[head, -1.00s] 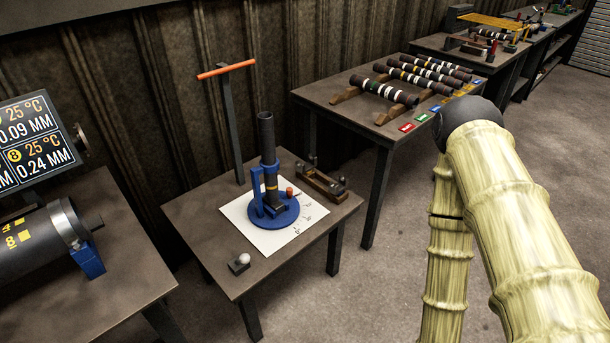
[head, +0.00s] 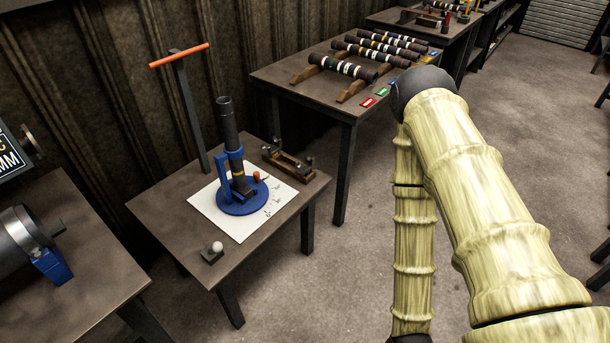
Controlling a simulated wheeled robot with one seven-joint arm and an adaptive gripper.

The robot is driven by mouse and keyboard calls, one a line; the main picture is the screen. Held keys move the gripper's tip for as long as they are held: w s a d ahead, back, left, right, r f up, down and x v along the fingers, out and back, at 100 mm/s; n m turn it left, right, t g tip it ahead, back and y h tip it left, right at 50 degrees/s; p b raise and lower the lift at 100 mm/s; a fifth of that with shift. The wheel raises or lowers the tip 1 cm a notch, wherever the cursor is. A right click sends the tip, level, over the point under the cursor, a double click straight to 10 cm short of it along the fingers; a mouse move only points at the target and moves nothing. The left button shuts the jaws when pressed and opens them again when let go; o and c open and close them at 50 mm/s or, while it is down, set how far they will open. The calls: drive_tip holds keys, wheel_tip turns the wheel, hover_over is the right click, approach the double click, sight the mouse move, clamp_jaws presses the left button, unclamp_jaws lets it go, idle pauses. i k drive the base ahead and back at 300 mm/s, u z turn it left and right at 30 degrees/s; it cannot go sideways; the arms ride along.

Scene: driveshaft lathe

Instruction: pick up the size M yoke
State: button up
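I cannot make out a yoke marked size M in the head view. A dark upright tube (head: 228,125) stands in a blue round-based fixture (head: 243,203) on the small near table (head: 170,205). A dark part with a yellow band sits at the tube's lower end; I cannot tell if it is a yoke. Small coloured parts on the far table (head: 400,17) are too small to identify. My gripper is out of frame; only my arm's links show at the right.
Several banded shafts (head: 343,67) lie on wooden racks on the middle table (head: 300,75), with coloured labels at its edge. An orange-topped T-shaped post (head: 180,56) stands behind the near table. A lathe-like machine (head: 22,235) is at left. Open floor (head: 345,265) lies between.

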sight(272, 151)
drive_tip(key=u, duration=0.05)
drive_tip(key=i, duration=1)
drive_tip(key=u, duration=0.4)
